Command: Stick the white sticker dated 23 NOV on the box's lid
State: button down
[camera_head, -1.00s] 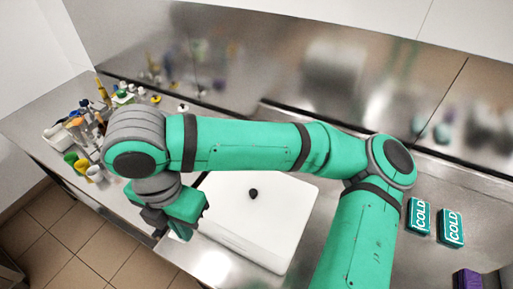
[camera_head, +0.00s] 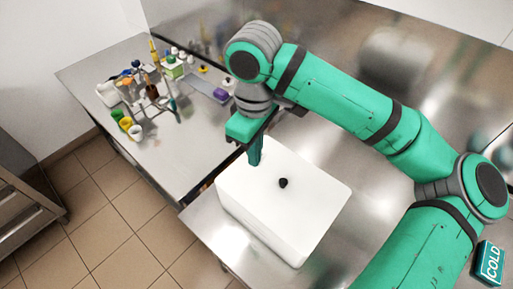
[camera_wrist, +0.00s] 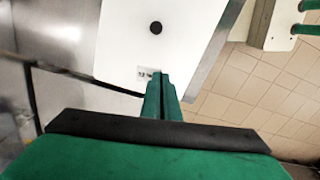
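The white box (camera_head: 265,229) stands on the steel counter. Its flat white lid (camera_head: 310,190) has a black knob (camera_head: 283,183) in the middle; the lid (camera_wrist: 130,35) and knob (camera_wrist: 156,28) also show in the wrist view. My gripper (camera_head: 254,161) points down at the lid's left part. In the wrist view my gripper's fingers (camera_wrist: 159,78) are closed together at their tips. A small white sticker (camera_wrist: 145,73) with dark print shows at the fingertips, partly hidden by them. Its print is too small to read surely. I cannot tell whether it touches the lid.
Bottles, cups and tools (camera_head: 150,95) crowd the counter at the left. A teal COLD pack (camera_head: 490,263) lies at the right. A steel wall closes off the back. Tiled floor (camera_head: 90,210) lies in front.

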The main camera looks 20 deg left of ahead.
jog(key=shift+w+m, duration=0.5)
jog(key=shift+m, duration=0.4)
jog(key=shift+w+a+f, duration=0.1)
jog(key=shift+w+f, duration=0.25)
jog(key=shift+f, duration=1.05)
jog(key=shift+s+a+f, duration=0.15)
jog(key=shift+s+f, duration=0.05)
jog(key=shift+f, duration=0.5)
jog(key=shift+d+f, duration=0.3)
jog(key=shift+f, duration=0.7)
jog(key=shift+a, duration=0.1)
jog(key=shift+w+f, duration=0.15)
jog(key=shift+f, duration=0.15)
